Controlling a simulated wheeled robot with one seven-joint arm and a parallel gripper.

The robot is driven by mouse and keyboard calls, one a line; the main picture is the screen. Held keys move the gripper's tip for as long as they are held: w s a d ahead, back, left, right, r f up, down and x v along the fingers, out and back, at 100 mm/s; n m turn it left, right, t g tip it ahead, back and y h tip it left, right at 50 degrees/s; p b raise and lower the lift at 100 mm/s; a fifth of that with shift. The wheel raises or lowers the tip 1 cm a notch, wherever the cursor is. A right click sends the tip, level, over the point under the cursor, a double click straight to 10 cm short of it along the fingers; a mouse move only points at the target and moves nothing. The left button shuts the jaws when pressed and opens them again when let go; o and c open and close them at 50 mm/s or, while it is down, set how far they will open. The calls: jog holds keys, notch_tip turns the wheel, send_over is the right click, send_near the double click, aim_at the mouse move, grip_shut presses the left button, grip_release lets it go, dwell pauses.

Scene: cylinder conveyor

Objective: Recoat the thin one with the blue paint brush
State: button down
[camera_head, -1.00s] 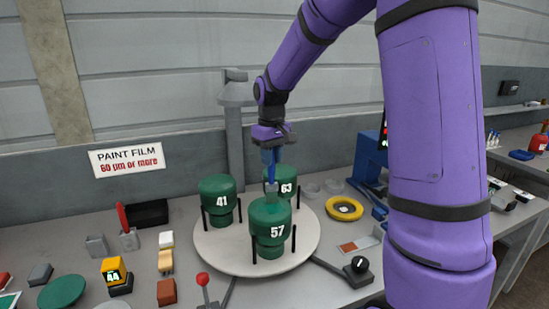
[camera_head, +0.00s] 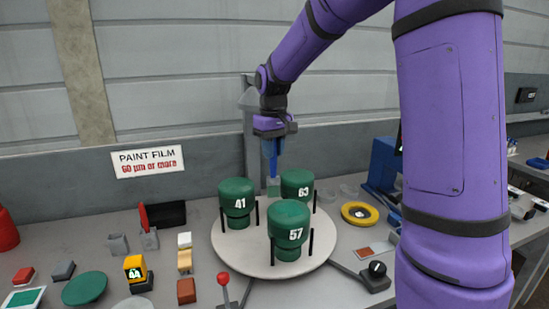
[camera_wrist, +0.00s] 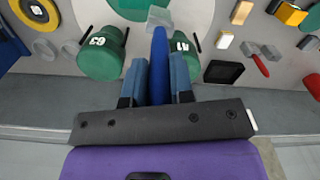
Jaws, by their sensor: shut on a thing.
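My gripper (camera_head: 272,150) points down and is shut on the blue paint brush (camera_wrist: 158,68), whose handle stands between the fingers in the wrist view. Its pale greenish bristle end (camera_head: 273,188) hangs near the left side of green cylinder 63 (camera_head: 297,186), behind cylinder 57 (camera_head: 288,222); contact cannot be told. Green cylinder 41 (camera_head: 236,200) stands to the left. All three are upright on a round pale turntable (camera_head: 228,252) with black posts. In the wrist view 63 (camera_wrist: 100,55) is left of the brush and 41 (camera_wrist: 183,58) right.
A wall sign (camera_head: 148,162) reads PAINT FILM, 60 µm or more. A yellow gauge (camera_head: 135,268) shows 44. A grey post stands behind.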

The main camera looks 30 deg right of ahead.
jog(key=shift+r, duration=1.85)
jog(key=shift+s, duration=0.1)
